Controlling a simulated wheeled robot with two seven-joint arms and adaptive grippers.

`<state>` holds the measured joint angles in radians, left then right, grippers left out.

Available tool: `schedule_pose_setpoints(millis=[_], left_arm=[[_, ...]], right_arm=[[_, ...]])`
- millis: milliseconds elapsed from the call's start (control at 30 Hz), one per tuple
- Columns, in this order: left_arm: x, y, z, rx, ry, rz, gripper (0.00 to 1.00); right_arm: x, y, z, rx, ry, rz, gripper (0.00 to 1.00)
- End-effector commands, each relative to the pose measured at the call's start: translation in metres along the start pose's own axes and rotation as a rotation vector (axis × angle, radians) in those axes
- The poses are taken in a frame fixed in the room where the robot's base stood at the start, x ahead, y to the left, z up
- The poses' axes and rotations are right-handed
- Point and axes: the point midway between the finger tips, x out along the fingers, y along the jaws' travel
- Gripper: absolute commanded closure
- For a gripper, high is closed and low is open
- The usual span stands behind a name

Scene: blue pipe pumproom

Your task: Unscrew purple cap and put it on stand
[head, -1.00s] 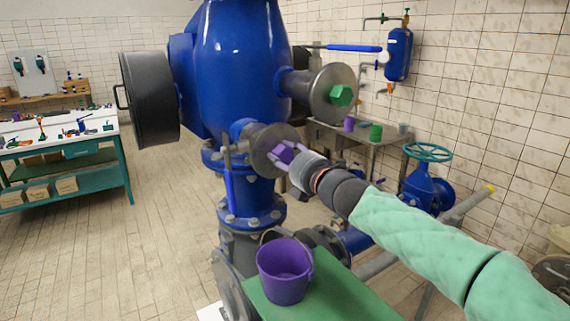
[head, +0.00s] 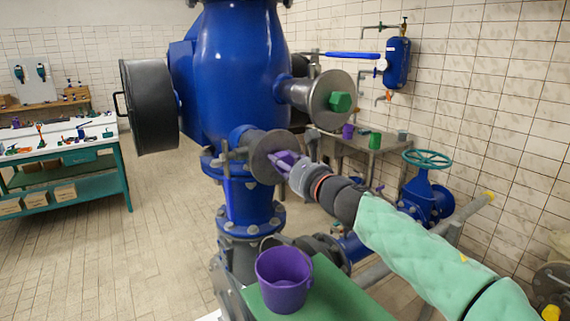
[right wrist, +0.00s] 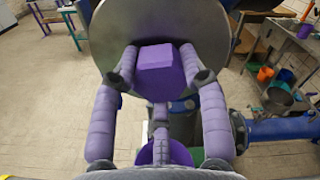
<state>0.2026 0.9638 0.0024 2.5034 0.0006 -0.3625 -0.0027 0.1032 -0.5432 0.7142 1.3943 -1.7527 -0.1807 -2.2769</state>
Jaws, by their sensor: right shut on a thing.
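The purple cap (right wrist: 155,68) is a block-shaped piece in front of the round grey flange disc (right wrist: 185,22) of the blue pump. My right gripper (right wrist: 157,75) has its purple fingers on both sides of the cap and is shut on it. In the head view the right gripper (head: 286,160) is at the lower flange disc (head: 262,154), and its fingers partly hide the cap. I cannot tell whether the cap still touches the disc. A green-topped stand (head: 338,296) is below, with a purple bucket (head: 284,282) on it. My left gripper is not in view.
A green hex cap (head: 340,102) sits on the upper flange. Behind it, a small table (head: 350,146) holds purple and green cups. A blue valve with a teal wheel (head: 427,158) is at the right. A workbench (head: 65,160) is at the far left, with open floor between.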

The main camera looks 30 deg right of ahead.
Motion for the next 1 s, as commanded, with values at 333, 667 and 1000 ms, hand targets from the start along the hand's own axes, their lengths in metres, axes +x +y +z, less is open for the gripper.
schedule_pose_setpoints(millis=[333, 667, 1000], left_arm=[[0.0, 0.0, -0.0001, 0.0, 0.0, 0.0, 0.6], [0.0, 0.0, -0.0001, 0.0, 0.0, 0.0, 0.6], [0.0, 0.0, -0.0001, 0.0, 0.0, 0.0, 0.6]], right_arm=[[0.0, -0.0002, 0.0, -0.089, 0.0, 0.0, 1.0], [-0.0027, -0.0004, 0.0002, -0.086, 0.0, 0.0, 1.0], [-0.0072, -0.0002, 0.0002, -0.085, 0.0, 0.0, 1.0]])
